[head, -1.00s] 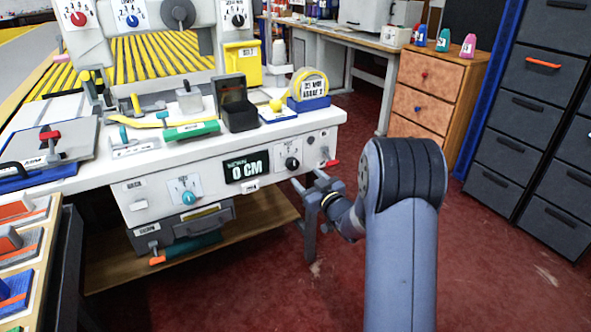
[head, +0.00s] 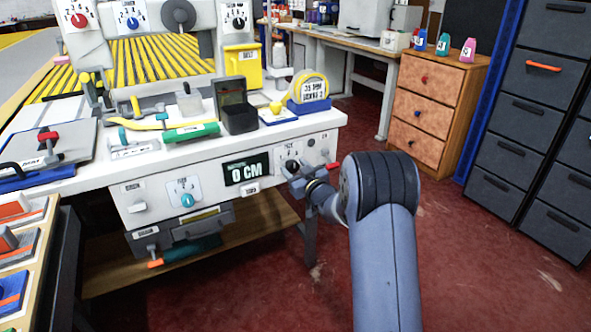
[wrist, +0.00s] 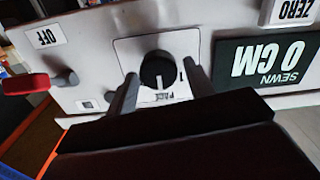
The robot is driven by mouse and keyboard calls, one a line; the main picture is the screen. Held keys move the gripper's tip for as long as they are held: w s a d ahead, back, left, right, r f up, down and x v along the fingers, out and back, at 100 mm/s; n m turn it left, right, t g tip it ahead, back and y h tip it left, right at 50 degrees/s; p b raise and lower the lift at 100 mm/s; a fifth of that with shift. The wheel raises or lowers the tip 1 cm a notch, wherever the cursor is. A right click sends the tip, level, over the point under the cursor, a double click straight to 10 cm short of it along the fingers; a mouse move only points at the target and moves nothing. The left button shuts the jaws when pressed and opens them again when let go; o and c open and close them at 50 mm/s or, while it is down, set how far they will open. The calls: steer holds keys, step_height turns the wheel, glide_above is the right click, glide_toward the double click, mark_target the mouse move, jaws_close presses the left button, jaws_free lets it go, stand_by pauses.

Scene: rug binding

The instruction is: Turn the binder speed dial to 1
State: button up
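A black dial (head: 291,165) sits on a white plate at the right of the white front panel. It fills the middle of the wrist view (wrist: 158,70), which sees the panel upside down. The plate's label seems to read PACE; I cannot confirm this is the binder speed dial. The dial's white pointer line points toward that label. Most of its scale is hidden or too small to read. My gripper (wrist: 160,72) is open, one finger on each side of the dial. I cannot tell whether the fingers touch it. In the head view my gripper (head: 294,173) partly covers the plate.
A SEWN 0 CM display (head: 247,169) is left of the dial, with a teal-knobbed dial (head: 187,200) farther left. A red lever (wrist: 26,84) and an OFF label (wrist: 46,36) are on the panel's other side. Red (head: 79,19), blue (head: 133,23) and black (head: 238,22) dials are above.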

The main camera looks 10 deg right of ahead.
steer(key=c, duration=0.8)
steer(key=shift+o, duration=0.2)
steer(key=shift+f+n+b, duration=0.1)
steer(key=shift+n+b, duration=0.2)
steer(key=shift+b, duration=0.1)
steer(key=n+b, duration=0.3)
steer(key=shift+f+b, duration=0.15)
steer(key=shift+b, duration=0.25)
steer(key=n+b, duration=0.3)
steer(key=n, duration=0.1)
steer(key=shift+s+a, duration=0.1)
steer(key=shift+a, duration=0.05)
steer(key=shift+n+b, duration=0.6)
steer(key=shift+n, duration=0.1)
